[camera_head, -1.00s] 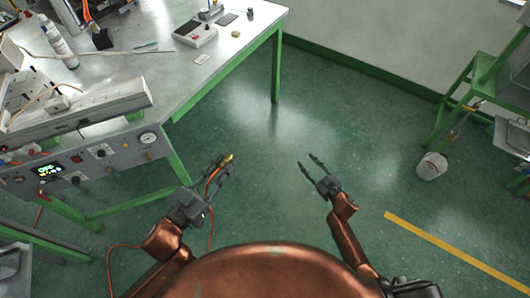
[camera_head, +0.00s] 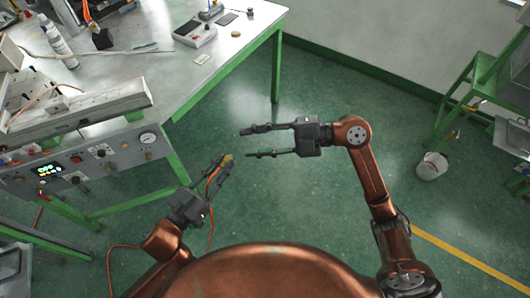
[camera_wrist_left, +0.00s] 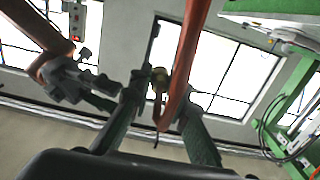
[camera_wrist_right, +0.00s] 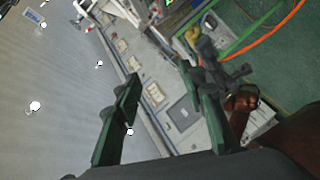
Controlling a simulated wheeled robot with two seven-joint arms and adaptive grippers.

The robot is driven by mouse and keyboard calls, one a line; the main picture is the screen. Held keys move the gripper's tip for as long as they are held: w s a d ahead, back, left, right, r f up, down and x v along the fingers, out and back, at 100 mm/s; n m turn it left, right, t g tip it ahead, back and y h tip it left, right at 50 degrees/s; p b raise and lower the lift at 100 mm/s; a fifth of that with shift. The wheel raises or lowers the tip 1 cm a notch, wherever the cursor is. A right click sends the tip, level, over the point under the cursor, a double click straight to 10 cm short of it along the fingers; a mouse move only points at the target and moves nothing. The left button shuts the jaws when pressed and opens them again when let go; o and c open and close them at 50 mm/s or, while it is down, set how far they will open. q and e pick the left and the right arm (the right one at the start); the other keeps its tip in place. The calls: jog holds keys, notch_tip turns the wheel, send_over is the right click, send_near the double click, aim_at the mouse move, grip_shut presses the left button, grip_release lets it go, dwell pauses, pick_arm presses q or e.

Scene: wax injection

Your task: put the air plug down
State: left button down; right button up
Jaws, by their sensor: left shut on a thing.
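The air plug (camera_head: 228,158) is a small brass-yellow fitting on an orange hose (camera_head: 211,182). My left gripper (camera_head: 222,163) is shut on it, holding it in the air over the floor beside the workbench. In the left wrist view the plug (camera_wrist_left: 159,76) sits between the fingertips, with the hose (camera_wrist_left: 187,55) running past them. My right gripper (camera_head: 245,143) is open and empty, just above the left fingertips in the head view, with its fingers pointing left. In the right wrist view the plug (camera_wrist_right: 192,35) shows beyond the right gripper's fingers (camera_wrist_right: 158,85).
The workbench (camera_head: 215,62) with green legs stands at the upper left, with a control panel (camera_head: 100,157) on its near side. Green floor is clear between.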

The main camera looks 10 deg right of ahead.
aim_at(230, 157)
jog(key=s+d+t+h, duration=0.2)
jog(key=s+t+h, duration=0.1)
jog(key=s+h, duration=0.25)
jog(key=shift+n+h, duration=0.35)
jog(key=shift+n, duration=0.05)
jog(key=x, duration=0.6)
jog(key=w+x, duration=0.1)
jog(key=x, duration=0.5)
jog(key=shift+d+r, duration=0.2)
jog(key=c, duration=1)
jog(key=o, duration=1)
